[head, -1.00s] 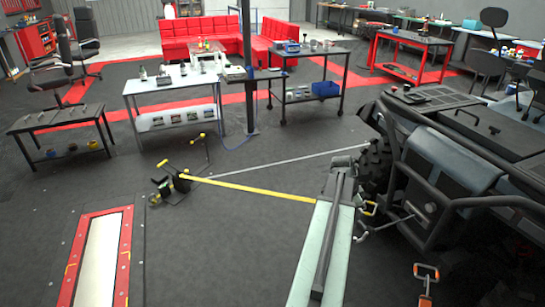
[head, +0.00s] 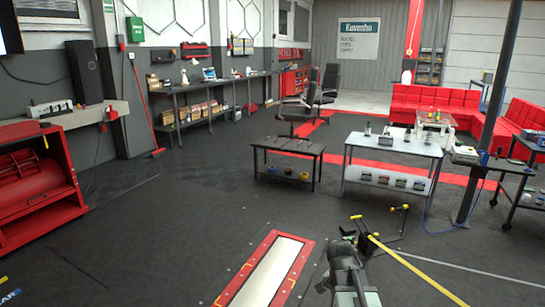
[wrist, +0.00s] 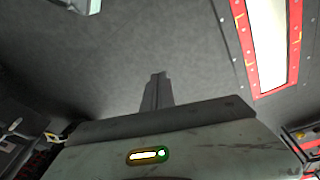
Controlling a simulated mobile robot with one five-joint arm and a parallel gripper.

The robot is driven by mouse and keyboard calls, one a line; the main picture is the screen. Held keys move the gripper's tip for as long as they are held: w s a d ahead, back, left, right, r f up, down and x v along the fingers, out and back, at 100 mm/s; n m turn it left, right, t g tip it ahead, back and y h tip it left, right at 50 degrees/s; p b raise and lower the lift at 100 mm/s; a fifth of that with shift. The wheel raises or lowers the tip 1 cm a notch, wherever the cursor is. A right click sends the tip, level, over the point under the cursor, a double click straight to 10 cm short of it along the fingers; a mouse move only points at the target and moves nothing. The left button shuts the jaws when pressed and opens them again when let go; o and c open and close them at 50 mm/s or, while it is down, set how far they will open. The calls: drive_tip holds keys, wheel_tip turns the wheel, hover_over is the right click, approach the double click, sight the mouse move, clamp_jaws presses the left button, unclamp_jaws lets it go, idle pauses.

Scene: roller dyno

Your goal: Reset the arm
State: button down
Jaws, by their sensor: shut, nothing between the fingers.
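My gripper (wrist: 157,88) shows in the wrist view as two narrow dark grey fingers lying side by side, beyond my pale grey housing with a small lit indicator. The fingers are shut with nothing between them. In the head view, part of my arm (head: 345,272) shows at the bottom, right of centre, above the dark floor. I cannot make out the fingers there. My arm overlaps the view of a black floor stand (head: 385,240) with yellow ends and a yellow strap.
A red-framed floor panel (head: 265,270) lies left of my arm; its frame also shows in the wrist view (wrist: 250,60). A low black table (head: 288,148) and a white-topped table (head: 392,146) stand ahead. A red roller unit (head: 35,190) stands left. Open floor lies between.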

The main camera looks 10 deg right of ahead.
drive_tip(key=s+a+n+y, duration=0.2)
drive_tip(key=s+a+n, duration=0.2)
drive_tip(key=a+n, duration=0.8)
wheel_tip(320, 180, up, 16)
drive_tip(key=m+p, duration=0.1)
drive_tip(key=p, duration=1.5)
drive_tip(key=shift+a+g, duration=0.25)
drive_tip(key=shift+g, duration=0.15)
drive_tip(key=shift+s, duration=0.1)
